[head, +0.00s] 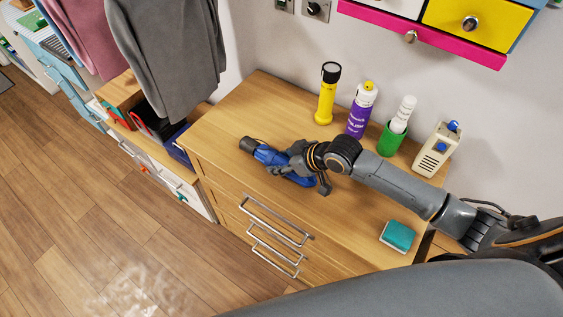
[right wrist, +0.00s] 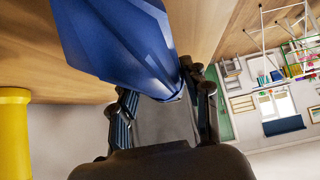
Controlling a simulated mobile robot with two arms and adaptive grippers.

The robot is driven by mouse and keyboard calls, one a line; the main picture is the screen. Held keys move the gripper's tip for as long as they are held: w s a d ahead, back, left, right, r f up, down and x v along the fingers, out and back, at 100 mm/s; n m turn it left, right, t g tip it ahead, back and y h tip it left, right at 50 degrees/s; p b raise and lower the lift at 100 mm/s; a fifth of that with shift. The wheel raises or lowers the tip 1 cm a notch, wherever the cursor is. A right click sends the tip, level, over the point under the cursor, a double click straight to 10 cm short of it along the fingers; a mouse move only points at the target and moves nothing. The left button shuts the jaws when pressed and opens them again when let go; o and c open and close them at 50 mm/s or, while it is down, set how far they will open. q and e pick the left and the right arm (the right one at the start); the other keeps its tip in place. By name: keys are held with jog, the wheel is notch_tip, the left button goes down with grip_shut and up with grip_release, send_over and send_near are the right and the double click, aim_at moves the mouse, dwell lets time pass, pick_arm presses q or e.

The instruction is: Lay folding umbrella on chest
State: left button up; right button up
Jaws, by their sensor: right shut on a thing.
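The folding umbrella (head: 266,155) is blue with a dark end pointing left. It is over the left part of the wooden top of the chest (head: 222,125), lying roughly level. I cannot tell whether it touches the top. My right gripper (head: 295,165) is shut around the umbrella's middle and hides part of it. In the right wrist view the blue umbrella (right wrist: 120,40) fills the upper middle, between the fingers of my right gripper (right wrist: 165,100). My left gripper is not in view.
Along the chest's back stand a yellow flashlight (head: 327,93), a purple spray can (head: 361,110), a green cup with a white roll (head: 392,137) and a beige device (head: 436,150). A teal sponge (head: 397,235) lies at front right. Clothes (head: 175,50) hang at left.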

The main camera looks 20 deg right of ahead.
jog(key=shift+f, duration=0.7)
jog(key=o, duration=1.4)
jog(key=shift+f, duration=0.15)
jog(key=shift+s, duration=0.1)
jog(key=b+v, duration=0.1)
jog(key=v, duration=0.9)
jog(key=shift+s+d+r, duration=0.2)
jog(key=shift+d+r, duration=0.05)
jog(key=shift+s+d+r, duration=0.2)
jog(key=shift+s+r, duration=0.15)
jog(key=shift+r, duration=0.2)
